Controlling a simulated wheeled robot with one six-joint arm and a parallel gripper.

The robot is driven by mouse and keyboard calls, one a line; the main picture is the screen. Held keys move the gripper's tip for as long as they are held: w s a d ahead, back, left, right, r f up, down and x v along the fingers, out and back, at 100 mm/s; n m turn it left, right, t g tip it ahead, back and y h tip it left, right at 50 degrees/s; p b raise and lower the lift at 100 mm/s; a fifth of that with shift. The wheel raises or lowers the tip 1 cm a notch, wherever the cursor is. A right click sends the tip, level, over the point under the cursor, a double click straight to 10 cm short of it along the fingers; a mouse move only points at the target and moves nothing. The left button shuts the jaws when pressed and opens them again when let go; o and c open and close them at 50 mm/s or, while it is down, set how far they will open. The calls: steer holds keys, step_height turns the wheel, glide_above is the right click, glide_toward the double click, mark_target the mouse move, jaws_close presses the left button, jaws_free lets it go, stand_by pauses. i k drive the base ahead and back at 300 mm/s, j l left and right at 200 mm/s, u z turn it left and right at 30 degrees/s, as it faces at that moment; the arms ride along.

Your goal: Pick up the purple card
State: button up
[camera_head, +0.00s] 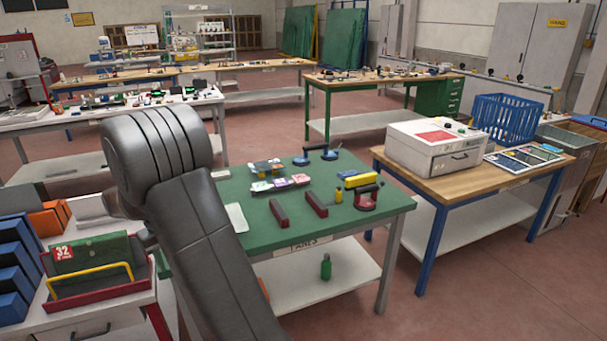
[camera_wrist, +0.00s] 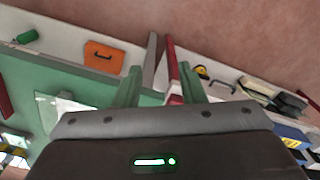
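Several small cards lie in a group on the green table (camera_head: 350,222) in the head view. A pinkish-purple card (camera_head: 281,183) seems to be the purple one, between a paler card (camera_head: 262,186) and a pink one (camera_head: 300,179); the colours are hard to tell at this size. My gripper (camera_wrist: 160,82) shows in the wrist view with its two fingers apart and nothing between them. It is away from the cards, near the gap between the green table and the left cart. In the head view my arm hides most of it. I cannot make out the purple card in the wrist view.
Dark red bars (camera_head: 279,213), a red suction cup (camera_head: 367,199), a yellow box (camera_head: 360,180) and blue-black suction cups (camera_head: 322,152) stand around the cards. A cart with a red tray (camera_head: 100,291) is at left. A wooden table (camera_head: 440,187) with a white machine is at right.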

mark_target(279, 183)
steer(key=i+j+z, duration=0.2)
steer(key=i, duration=0.3)
steer(key=i+z, duration=0.2)
steer(key=i, duration=0.3)
steer(key=i+j+z, duration=0.25)
steer(key=i, duration=0.2)
steer(key=i+j+z, duration=0.2)
steer(key=i+j, duration=0.2)
